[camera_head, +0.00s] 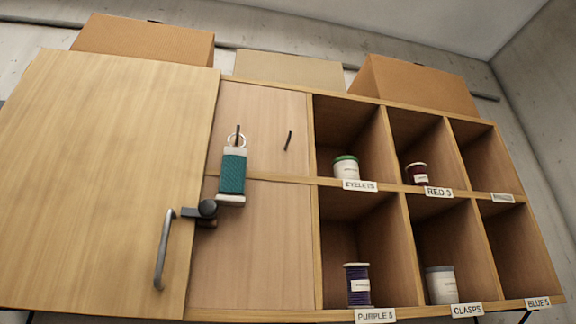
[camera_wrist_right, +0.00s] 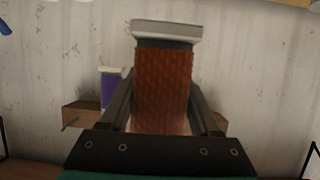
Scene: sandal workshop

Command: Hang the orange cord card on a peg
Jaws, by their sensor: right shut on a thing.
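My right gripper (camera_wrist_right: 163,100) is shut on the orange cord card (camera_wrist_right: 163,82), which has reddish-orange winding and a pale end bar at the top in the right wrist view. Neither this card nor a gripper shows in the head view. A bare dark peg (camera_head: 289,141) sticks out of the upper wooden panel in the cabinet. To its left, a teal cord card (camera_head: 233,172) hangs by its ring from another peg (camera_head: 238,131). My left gripper is not in view.
A wooden door (camera_head: 110,150) with a metal handle (camera_head: 163,250) stands left of the panel. Labelled cubbies on the right hold several spools and tubs. A purple-and-white item (camera_wrist_right: 110,90) shows behind my right gripper.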

